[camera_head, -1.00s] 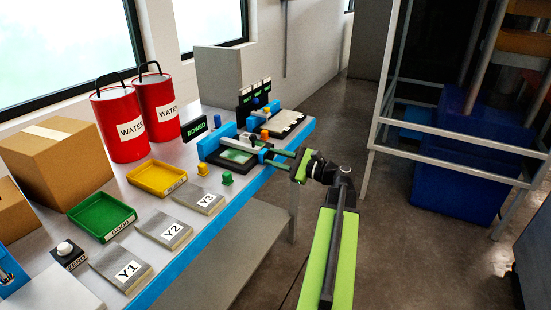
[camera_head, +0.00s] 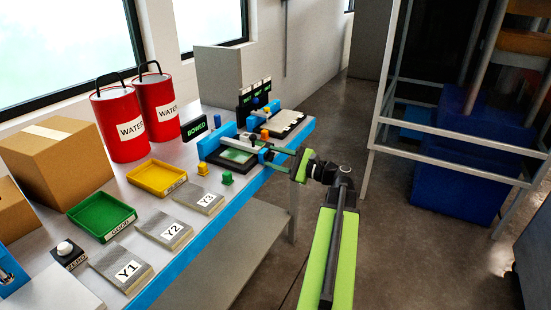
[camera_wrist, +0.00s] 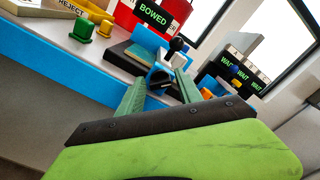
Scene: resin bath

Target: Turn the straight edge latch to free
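The straight edge fixture is a blue bracket (camera_wrist: 158,75) with a pale bar and a dark ball knob (camera_wrist: 177,45) in the wrist view. I cannot make out which part is the latch. In the head view, the fixture's blue end (camera_head: 264,153) is at the bench's right edge, beside a dark plate with a pale green panel (camera_head: 238,155). My gripper (camera_wrist: 160,78) has its two green fingers apart, with the blue bracket between or just beyond the tips. Contact cannot be told. In the head view my gripper (camera_head: 272,157) reaches the fixture from the right.
A lit BOWED sign (camera_head: 194,128) stands behind the fixture. A green knob (camera_head: 227,178) and yellow knob (camera_head: 203,169) are in front. Plates including Y3 (camera_head: 200,200), trays and red WATER cans (camera_head: 118,125) fill the bench.

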